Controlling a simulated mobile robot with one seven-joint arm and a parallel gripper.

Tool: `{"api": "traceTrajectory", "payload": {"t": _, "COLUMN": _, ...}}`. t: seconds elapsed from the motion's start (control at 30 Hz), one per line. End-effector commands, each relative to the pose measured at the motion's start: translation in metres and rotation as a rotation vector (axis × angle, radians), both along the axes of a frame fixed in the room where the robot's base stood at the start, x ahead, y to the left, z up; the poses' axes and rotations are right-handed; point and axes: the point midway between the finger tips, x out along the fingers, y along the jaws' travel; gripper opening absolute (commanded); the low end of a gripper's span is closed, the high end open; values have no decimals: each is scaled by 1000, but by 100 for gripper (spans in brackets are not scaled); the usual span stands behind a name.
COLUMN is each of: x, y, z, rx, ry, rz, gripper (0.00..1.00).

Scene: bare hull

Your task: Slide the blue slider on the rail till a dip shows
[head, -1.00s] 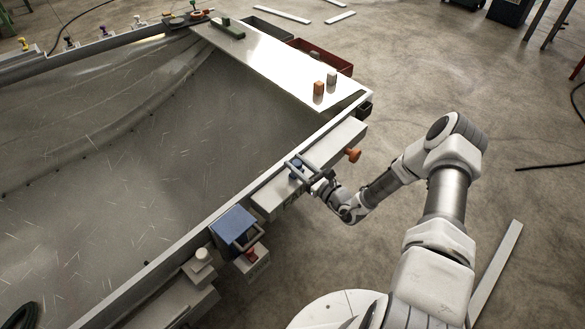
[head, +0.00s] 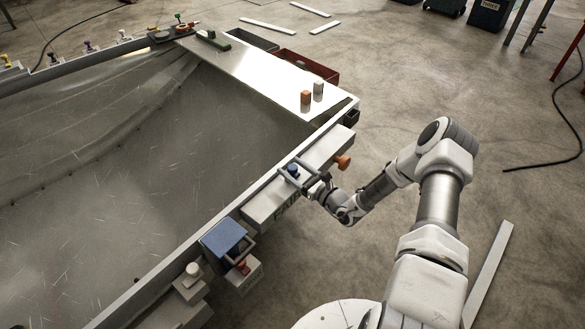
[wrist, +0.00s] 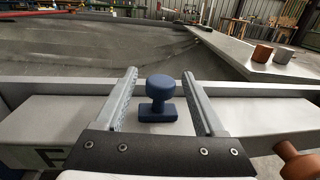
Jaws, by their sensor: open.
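The blue slider (wrist: 158,95) is a round knob on a small block, upright on the pale grey rail (wrist: 255,112). In the wrist view it stands between the two fingers of my gripper (wrist: 159,72), with a gap on both sides. My gripper is open and seems to touch nothing. In the head view my gripper (head: 290,166) reaches over the rail (head: 320,150) from the right, around the blue slider (head: 293,171). No dip shows on the visible part of the rail.
An orange knob (head: 343,162) sticks out from the rail's outer side. A blue-lidded box (head: 223,236) with a red part is mounted nearer along the hull edge. An orange and a grey peg (head: 306,99) stand on the white board. Floor right of the arm is mostly clear.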

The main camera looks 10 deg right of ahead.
Motion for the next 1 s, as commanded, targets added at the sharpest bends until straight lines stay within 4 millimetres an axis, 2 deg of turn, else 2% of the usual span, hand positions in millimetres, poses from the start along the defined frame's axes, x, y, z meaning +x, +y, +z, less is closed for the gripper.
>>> {"api": "traceTrajectory", "payload": {"t": 0.17, "x": -18, "y": -14, "z": 1, "rx": 0, "ry": 2, "rz": -3, "gripper": 71}}
{"api": "traceTrajectory", "payload": {"t": 0.5, "x": -86, "y": -60, "z": 1, "rx": 0, "ry": 4, "rz": -5, "gripper": 71}}
{"api": "traceTrajectory", "payload": {"t": 0.7, "x": -121, "y": -83, "z": 1, "rx": 1, "ry": 2, "rz": -4, "gripper": 71}}
{"api": "traceTrajectory", "payload": {"t": 0.83, "x": -135, "y": -92, "z": 0, "rx": -1, "ry": 2, "rz": -3, "gripper": 71}}
{"api": "traceTrajectory", "payload": {"t": 1.0, "x": -143, "y": -97, "z": 0, "rx": -1, "ry": 1, "rz": -2, "gripper": 71}}
